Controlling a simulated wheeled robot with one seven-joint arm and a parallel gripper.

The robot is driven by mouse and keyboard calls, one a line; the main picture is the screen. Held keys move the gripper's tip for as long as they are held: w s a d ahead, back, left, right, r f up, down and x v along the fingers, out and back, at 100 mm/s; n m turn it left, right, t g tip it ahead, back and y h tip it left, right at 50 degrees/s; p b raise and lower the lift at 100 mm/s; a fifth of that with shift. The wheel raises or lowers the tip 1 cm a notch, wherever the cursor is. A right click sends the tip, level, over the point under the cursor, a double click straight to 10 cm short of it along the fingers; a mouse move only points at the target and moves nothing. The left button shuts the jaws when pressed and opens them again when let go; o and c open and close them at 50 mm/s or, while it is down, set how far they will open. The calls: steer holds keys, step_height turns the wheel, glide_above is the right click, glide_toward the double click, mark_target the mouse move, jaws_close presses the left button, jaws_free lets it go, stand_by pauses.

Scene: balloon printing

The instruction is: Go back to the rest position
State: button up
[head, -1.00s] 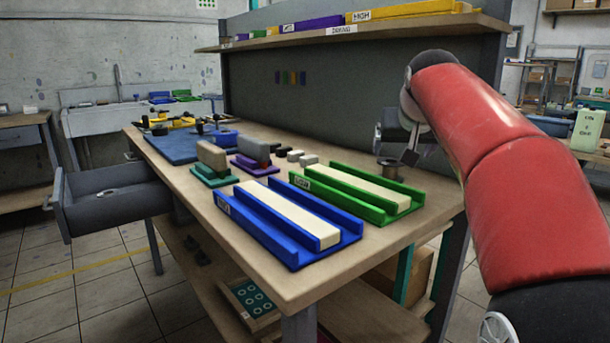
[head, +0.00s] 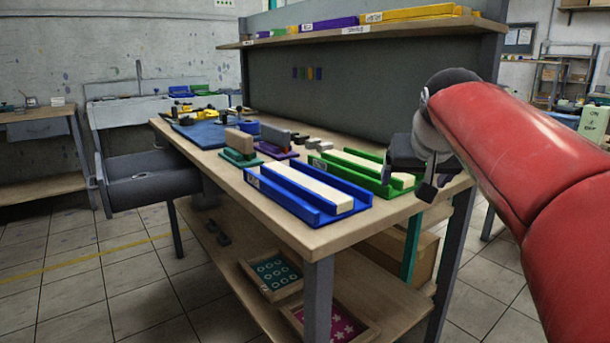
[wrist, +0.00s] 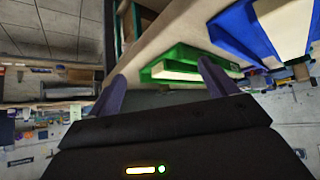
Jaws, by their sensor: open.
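My gripper (wrist: 165,90) is open and empty in the wrist view, its two fingers spread apart. In the head view my gripper (head: 426,188) hangs at the right end of the workbench (head: 330,236), beside the green tray (head: 378,165), and its fingers are hard to make out there. The green tray also shows in the wrist view (wrist: 180,57), beyond and between the fingers. It holds a cream block (head: 362,166). The blue tray (head: 335,212) with another cream block (head: 312,187) lies nearer the bench's front edge.
Stamps on a teal tray (head: 238,158) and a purple tray (head: 274,150) stand further back on the bench. An upper shelf (head: 350,33) carries coloured trays. Patterned boxes (head: 272,272) lie on the lower shelf. The floor in front is clear.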

steer(key=s+a+f+n+g+y, duration=0.1)
steer(key=s+a+f, duration=0.3)
steer(key=s+f, duration=1.9)
steer(key=shift+s+a+g, duration=0.2)
steer(key=shift+s+g, duration=0.7)
steer(key=shift+s, duration=0.3)
